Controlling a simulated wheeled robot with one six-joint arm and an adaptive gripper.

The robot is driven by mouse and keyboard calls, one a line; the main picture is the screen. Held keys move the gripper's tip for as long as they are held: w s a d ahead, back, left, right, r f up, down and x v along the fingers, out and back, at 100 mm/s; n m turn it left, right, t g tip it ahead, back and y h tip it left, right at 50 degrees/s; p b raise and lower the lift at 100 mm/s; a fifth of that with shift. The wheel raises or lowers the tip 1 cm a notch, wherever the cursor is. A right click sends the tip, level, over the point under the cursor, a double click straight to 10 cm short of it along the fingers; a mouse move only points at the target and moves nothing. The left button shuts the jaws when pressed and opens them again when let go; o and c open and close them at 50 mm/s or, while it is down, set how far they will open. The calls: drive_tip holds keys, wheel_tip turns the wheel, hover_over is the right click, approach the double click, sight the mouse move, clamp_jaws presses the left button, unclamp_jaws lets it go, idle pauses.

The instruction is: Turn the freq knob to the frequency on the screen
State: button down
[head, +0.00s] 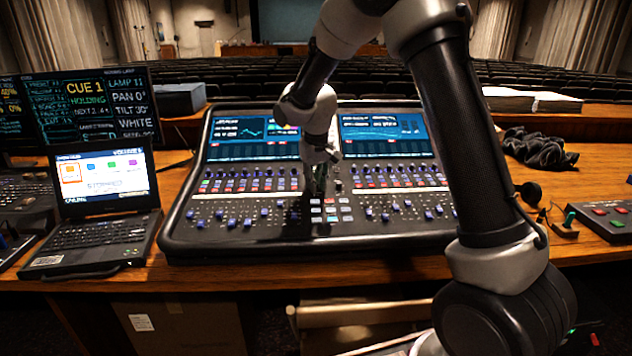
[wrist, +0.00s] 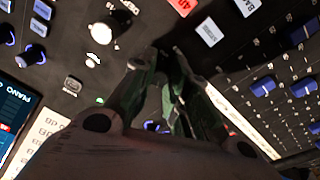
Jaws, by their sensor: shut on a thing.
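The mixing desk (head: 180,235) stands on the wooden table with two lit screens, a left one (head: 253,137) and a right one (head: 385,134). Their small text, including any frequency, is too small to read. My gripper (head: 318,188) points down at the middle of the desk, between the fader banks. In the wrist view my gripper (wrist: 172,65) is shut on the freq knob, which its dark green fingers hide. The knob's pointer and label cannot be seen.
Another knob with a white top (wrist: 102,32) stands close to the fingers in the wrist view. Blue caps (wrist: 265,86) rise at the right. A laptop (head: 103,205) sits left of the desk, and a black cloth (head: 540,149) lies at the right.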

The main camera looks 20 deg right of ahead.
drive_tip(key=m, duration=0.4)
drive_tip(key=shift+w+m, duration=0.1)
drive_tip(key=shift+m, duration=0.2)
drive_tip(key=m, duration=0.5)
drive_tip(key=shift+a+g+h, duration=0.1)
drive_tip(key=shift+g+h, duration=0.2)
drive_tip(key=shift+h, duration=0.1)
drive_tip(key=m, duration=0.6)
drive_tip(key=shift+w+g, duration=0.1)
drive_tip(key=shift+g, duration=0.2)
drive_tip(key=shift+r+m, duration=0.1)
drive_tip(key=shift+m, duration=2.4)
drive_tip(key=c, duration=1.3)
unclamp_jaws()
drive_tip(key=shift+c, duration=0.2)
